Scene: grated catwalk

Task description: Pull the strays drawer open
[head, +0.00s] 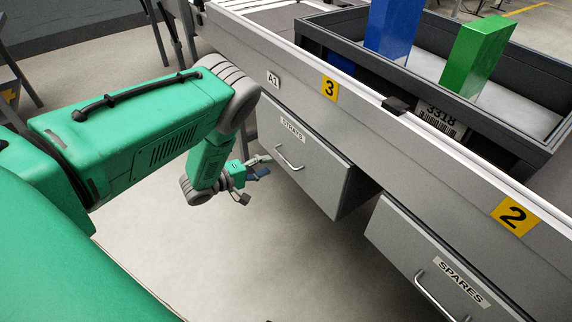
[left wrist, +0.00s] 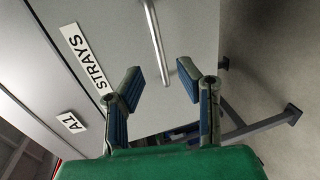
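The strays drawer (head: 315,167) is a grey front with a STRAYS label (head: 293,129), under the left part of the bench. No gap shows around its front, so it looks closed. Its bar handle (head: 289,158) is metal. In the left wrist view the handle (left wrist: 155,42) lies ahead of the fingertips, roughly in line with the gap between them. My left gripper (head: 259,167) is just left of the handle in the head view. Its two fingers are apart and empty in the left wrist view (left wrist: 158,84), not touching the handle. My right gripper is not in view.
A spares drawer (head: 420,255) hangs further right under the same bench. On the bench stands a dark crate (head: 345,48) with a blue block (head: 393,25) and a green block (head: 477,55). The floor (head: 240,255) in front of the drawers looks clear.

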